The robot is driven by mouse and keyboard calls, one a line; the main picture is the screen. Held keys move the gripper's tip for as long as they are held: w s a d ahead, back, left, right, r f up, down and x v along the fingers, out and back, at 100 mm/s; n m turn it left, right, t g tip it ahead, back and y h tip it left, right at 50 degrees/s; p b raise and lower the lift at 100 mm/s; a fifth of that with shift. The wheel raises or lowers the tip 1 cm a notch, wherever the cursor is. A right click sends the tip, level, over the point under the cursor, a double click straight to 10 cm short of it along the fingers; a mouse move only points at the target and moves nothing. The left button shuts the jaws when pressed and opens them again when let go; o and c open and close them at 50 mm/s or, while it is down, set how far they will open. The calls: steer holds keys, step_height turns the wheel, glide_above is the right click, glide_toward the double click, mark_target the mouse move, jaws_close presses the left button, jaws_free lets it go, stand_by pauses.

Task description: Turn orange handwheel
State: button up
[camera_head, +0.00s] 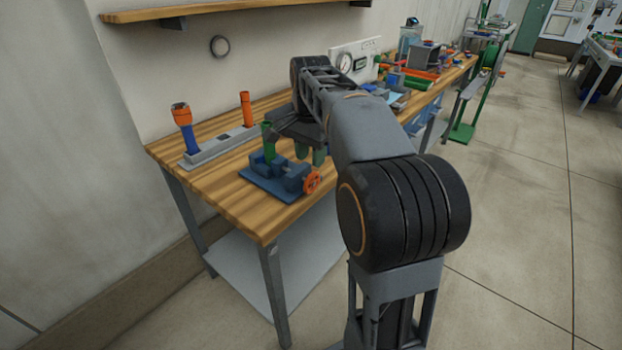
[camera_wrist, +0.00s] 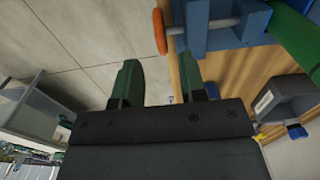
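The orange handwheel (camera_head: 312,181) sits on the right end of a blue vise (camera_head: 278,178) on the wooden bench. In the wrist view the handwheel (camera_wrist: 160,31) shows nearly edge-on, with a grey screw running from it into the vise (camera_wrist: 220,25). My gripper (camera_head: 311,154) hangs just above the handwheel. In the wrist view my gripper (camera_wrist: 160,62) is open, its two dark green fingers apart and empty. The handwheel lies just beyond the fingertips, in line with the gap between them. I see no contact with it.
A green cylinder (camera_head: 269,142) stands at the vise; it also shows in the wrist view (camera_wrist: 297,30). A grey holder (camera_head: 220,145) with orange-topped tools stands at the left of the bench (camera_head: 240,215). A gauge panel (camera_head: 350,62) and more items are behind. Open floor lies right.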

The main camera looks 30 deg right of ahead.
mark_target(311, 174)
steer(key=shift+f+b, duration=0.7)
steer(key=shift+f, duration=2.25)
jaws_close()
